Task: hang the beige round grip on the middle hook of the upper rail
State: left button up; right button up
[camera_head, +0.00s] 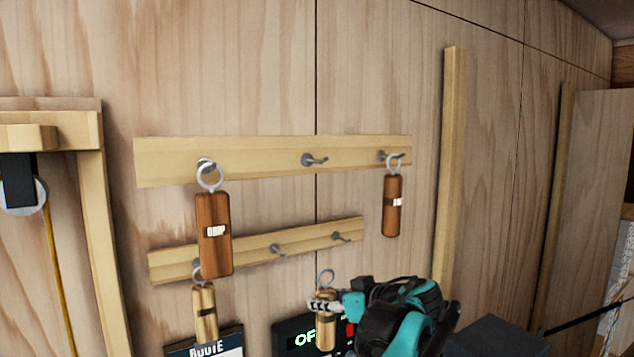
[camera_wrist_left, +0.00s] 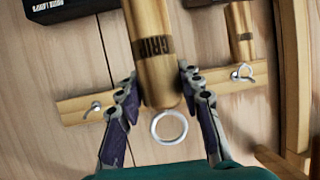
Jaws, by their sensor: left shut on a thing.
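The beige round grip (camera_head: 326,335) is upright in my left gripper (camera_head: 330,303), its metal ring standing free above the fingers. In the left wrist view the beige round grip (camera_wrist_left: 152,55) is between the two fingers of my left gripper (camera_wrist_left: 155,85), ring towards the camera. The upper rail (camera_head: 260,161) is on the wall above and beyond it. Its middle hook (camera_head: 314,160) is bare. The gripper is below that hook, beneath the lower rail's height in the picture. My right gripper is not in view.
A brown grip (camera_head: 213,245) and a second brown grip (camera_head: 392,215) hang on the upper rail's outer hooks. The lower rail (camera_head: 320,232) has another beige grip (camera_head: 204,312) on its left hook; its other hooks are bare. A dark display (camera_head: 290,335) is behind the held grip.

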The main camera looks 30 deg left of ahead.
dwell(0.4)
pick_arm(q)
jog(key=s+d+r+p, duration=0.3)
jog(key=r+p, duration=0.1)
jog(key=r, duration=0.5)
jog(key=s+d+r+p, duration=0.2)
jog(key=d+r+p, duration=0.15)
jog(key=r, duration=0.45)
jog(key=s+d+r+p, duration=0.25)
jog(key=r+p, duration=0.25)
jog(key=r, duration=0.4)
jog(key=w+a+f, duration=0.1)
jog(key=w+a, duration=0.3)
jog(key=a, duration=0.5)
jog(key=shift+w+f, duration=0.2)
jog(key=shift+f, duration=0.1)
jog(key=shift+a, duration=0.1)
jog(key=o, duration=1.3)
jog(key=shift+o, duration=0.2)
